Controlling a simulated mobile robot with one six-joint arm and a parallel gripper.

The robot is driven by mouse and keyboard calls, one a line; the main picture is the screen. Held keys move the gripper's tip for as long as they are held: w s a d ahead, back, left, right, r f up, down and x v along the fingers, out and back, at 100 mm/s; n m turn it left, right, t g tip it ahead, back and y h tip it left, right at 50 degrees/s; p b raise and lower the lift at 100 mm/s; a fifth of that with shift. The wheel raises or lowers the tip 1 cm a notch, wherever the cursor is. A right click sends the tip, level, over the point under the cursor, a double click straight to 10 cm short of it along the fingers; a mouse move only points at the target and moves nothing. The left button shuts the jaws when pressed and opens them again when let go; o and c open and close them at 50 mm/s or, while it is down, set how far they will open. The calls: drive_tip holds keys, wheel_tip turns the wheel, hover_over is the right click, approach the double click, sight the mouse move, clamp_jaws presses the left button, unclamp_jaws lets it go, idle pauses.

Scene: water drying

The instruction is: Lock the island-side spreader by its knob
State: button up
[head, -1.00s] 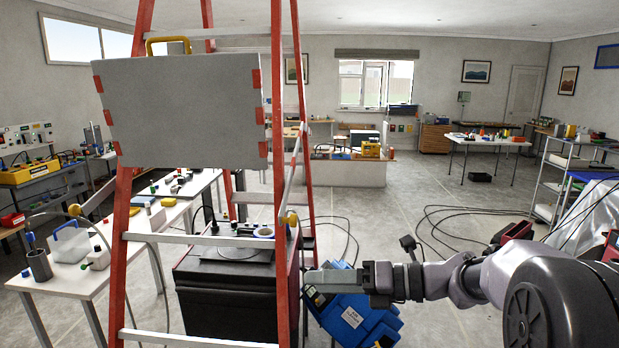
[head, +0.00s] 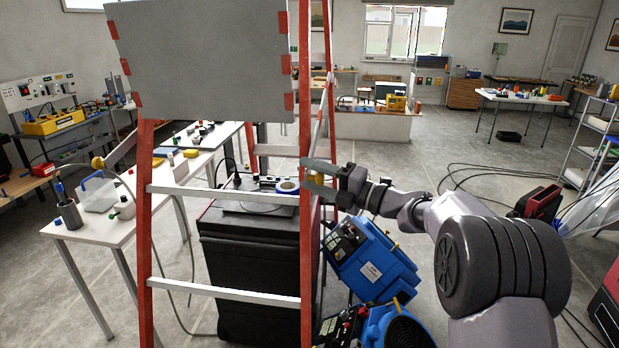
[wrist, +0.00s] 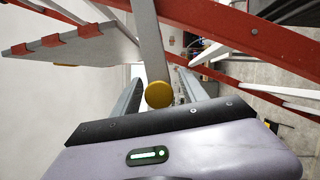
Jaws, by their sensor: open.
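A red stepladder (head: 307,220) stands upright in front of me. A round yellow knob (head: 319,179) is at its right side, and a grey spreader bar (wrist: 148,40) runs to the knob in the wrist view. My gripper (head: 312,172) is at this knob, beside the ladder's right front rail. In the wrist view the knob (wrist: 159,95) lies between the two open fingers, with a gap on each side. I cannot tell whether the fingers touch it in depth. Another yellow knob (head: 98,163) shows on the left spreader.
A black cabinet (head: 250,265) stands behind the ladder's lower rungs. Blue machines (head: 372,265) lie on the floor below my arm. A white table (head: 85,235) is at left.

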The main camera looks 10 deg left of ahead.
drive_tip(key=shift+w+a+r, duration=0.1)
drive_tip(key=shift+a, duration=0.25)
clamp_jaws()
idle(1.2)
